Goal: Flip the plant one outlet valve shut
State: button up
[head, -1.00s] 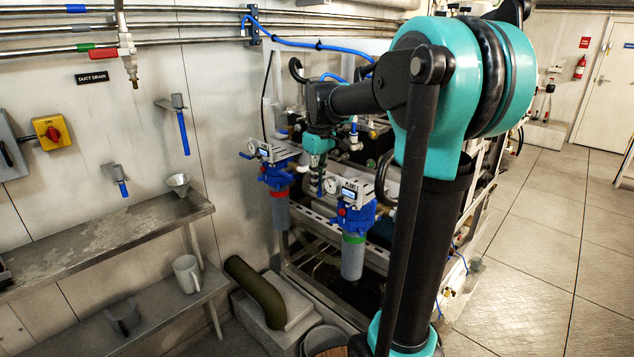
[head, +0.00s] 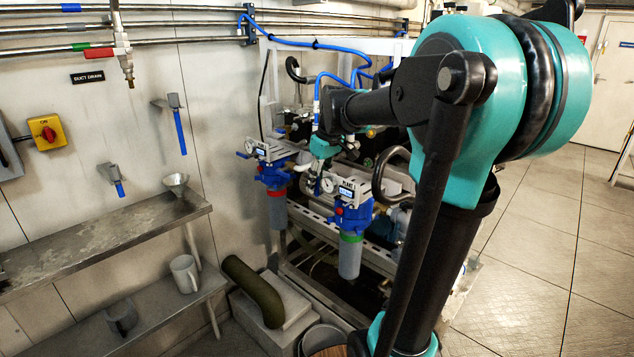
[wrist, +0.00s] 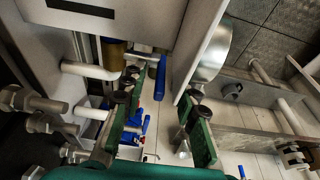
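Two blue-topped filter units stand at the frame, a far one with a red ring (head: 276,196) and a nearer one with a green ring (head: 351,240). Each carries a white gauge panel; the near panel (head: 347,189) seems to read "PLANT", its number too small to read. A small blue lever (head: 243,155) sticks out left of the far unit. My gripper (head: 312,185) is behind and between the panels, its fingers partly hidden. In the wrist view my gripper (wrist: 158,92) is open, its green fingers apart. A blue handle (wrist: 161,77) shows beyond the gap, apparently untouched; I cannot tell which valve it belongs to.
Pipes and the white rack (head: 312,222) crowd the gripper. In the wrist view a white panel (wrist: 206,48) and a metal cylinder (wrist: 217,50) are close to the fingers. A steel shelf (head: 110,235) is at left; open floor (head: 530,265) lies at right.

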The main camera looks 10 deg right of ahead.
jog(key=v, duration=1.2)
